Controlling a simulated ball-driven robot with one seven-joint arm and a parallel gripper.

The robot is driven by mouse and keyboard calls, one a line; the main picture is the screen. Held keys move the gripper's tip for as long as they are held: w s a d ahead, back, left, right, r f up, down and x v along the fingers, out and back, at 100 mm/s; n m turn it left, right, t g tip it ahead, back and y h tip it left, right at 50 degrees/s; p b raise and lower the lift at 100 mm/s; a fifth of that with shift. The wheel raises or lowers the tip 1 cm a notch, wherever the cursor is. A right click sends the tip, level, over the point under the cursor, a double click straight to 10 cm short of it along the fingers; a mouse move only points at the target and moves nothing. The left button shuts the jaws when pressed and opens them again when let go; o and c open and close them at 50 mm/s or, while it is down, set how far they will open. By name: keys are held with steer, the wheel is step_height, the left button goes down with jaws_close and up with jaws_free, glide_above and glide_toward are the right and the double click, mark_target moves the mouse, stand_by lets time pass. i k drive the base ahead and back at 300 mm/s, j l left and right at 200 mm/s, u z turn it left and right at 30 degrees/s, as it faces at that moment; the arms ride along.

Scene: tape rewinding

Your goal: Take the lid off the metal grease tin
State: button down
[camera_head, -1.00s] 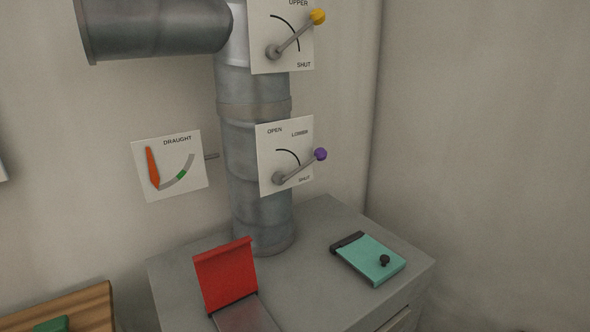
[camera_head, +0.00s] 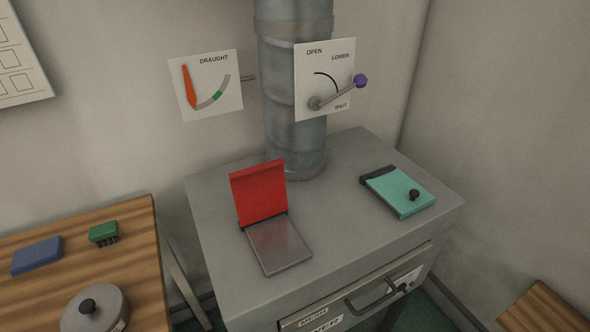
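A round grey metal tin (camera_head: 97,309) stands on the wooden table at the lower left. The tin's lower edge is cut by the bottom of the picture. I cannot tell from this view whether it is the grease tin. My gripper is not in view.
A blue block (camera_head: 37,255) and a green brush (camera_head: 104,232) lie on the wooden table (camera_head: 135,262). The grey cabinet (camera_head: 340,215) bears an open red flap (camera_head: 259,193) over a metal plate and a shut teal flap (camera_head: 399,191). A gap separates table and cabinet.

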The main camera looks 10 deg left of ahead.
mark_target(98, 307)
steer(key=u, duration=1.4)
